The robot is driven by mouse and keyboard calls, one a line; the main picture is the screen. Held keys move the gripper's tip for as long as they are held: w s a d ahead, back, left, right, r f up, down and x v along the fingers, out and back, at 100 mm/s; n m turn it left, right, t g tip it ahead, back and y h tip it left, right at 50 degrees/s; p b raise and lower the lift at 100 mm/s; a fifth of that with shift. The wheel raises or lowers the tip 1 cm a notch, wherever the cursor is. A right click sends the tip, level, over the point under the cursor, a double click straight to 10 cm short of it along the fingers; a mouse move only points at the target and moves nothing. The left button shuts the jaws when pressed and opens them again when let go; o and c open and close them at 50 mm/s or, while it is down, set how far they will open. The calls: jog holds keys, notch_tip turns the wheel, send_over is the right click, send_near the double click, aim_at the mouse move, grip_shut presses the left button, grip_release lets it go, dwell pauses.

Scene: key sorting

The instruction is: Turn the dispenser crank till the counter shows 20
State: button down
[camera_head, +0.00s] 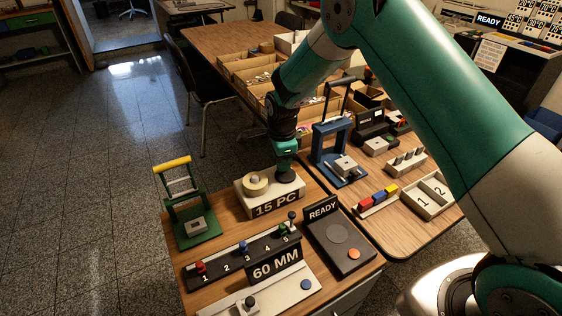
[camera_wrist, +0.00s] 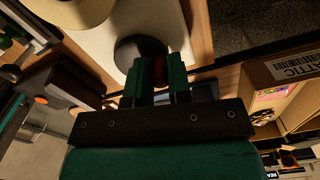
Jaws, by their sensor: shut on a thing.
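The dispenser (camera_head: 243,208) is a white box on the near table, and its front counter reads "15 PC". A cream roll (camera_head: 256,184) sits on its top left. The dark round crank (camera_head: 291,188) is on its top right, partly under my gripper (camera_head: 286,168). In the wrist view the crank's dark disc (camera_wrist: 128,49) lies on the white top. There my gripper's green fingers (camera_wrist: 157,82) are shut around a dark reddish knob (camera_wrist: 153,71) at the disc's edge. Most of the knob is hidden by the fingers.
A numbered slider board (camera_head: 228,266) and a "60 MM" gauge (camera_head: 276,266) stand in front. A dark "READY" scale (camera_head: 345,252) is at right, a green press (camera_head: 193,222) at left. A blue press (camera_head: 338,160) stands close behind on the other table.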

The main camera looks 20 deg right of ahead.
jog(key=shift+w+d+r+m, duration=0.1)
jog(key=shift+m, duration=0.5)
jog(key=c, duration=1.1)
grip_release()
jog(key=shift+o, duration=0.2)
notch_tip(320, 180, up, 17)
jog(key=b, duration=0.1)
jog(key=shift+r, duration=0.15)
